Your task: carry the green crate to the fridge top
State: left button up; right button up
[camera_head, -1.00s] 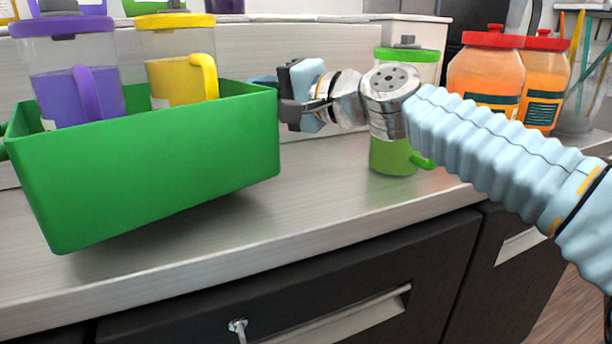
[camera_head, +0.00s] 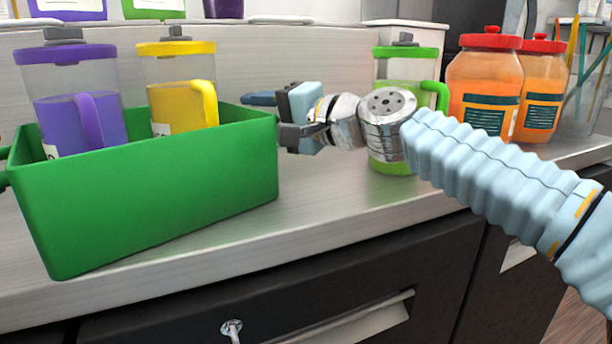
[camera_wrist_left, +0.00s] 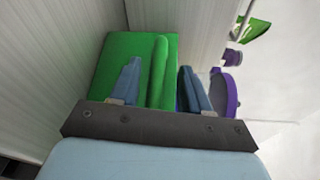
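The green crate (camera_head: 150,205) is at the left of the head view on a metal counter top, with its front bottom edge close to the counter's front edge. A purple cup (camera_head: 75,110) and a yellow cup (camera_head: 180,100) stand in it. My right gripper (camera_head: 277,118) is at the crate's right end with its fingers apart; the handle there is hidden. My left gripper (camera_wrist_left: 160,80) shows in the left wrist view, its fingers apart on either side of the crate's green handle (camera_wrist_left: 158,70), with visible gaps. In the head view the left gripper is out of sight.
A green-lidded cup (camera_head: 390,160) stands behind my right wrist. Orange jars with red lids (camera_head: 487,85) stand farther right. A metal wall (camera_head: 300,60) is behind the crate. The counter (camera_head: 320,185) is clear in front of the green-lidded cup. Dark drawers are below.

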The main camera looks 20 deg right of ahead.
jog(key=shift+s+d, duration=0.1)
pick_arm(q)
jog(key=v, duration=1.2)
pick_arm(e)
jog(key=v, duration=1.1)
jog(key=shift+s+d, duration=0.25)
jog(key=shift+s, duration=0.05)
pick_arm(q)
jog(key=shift+s, duration=0.1)
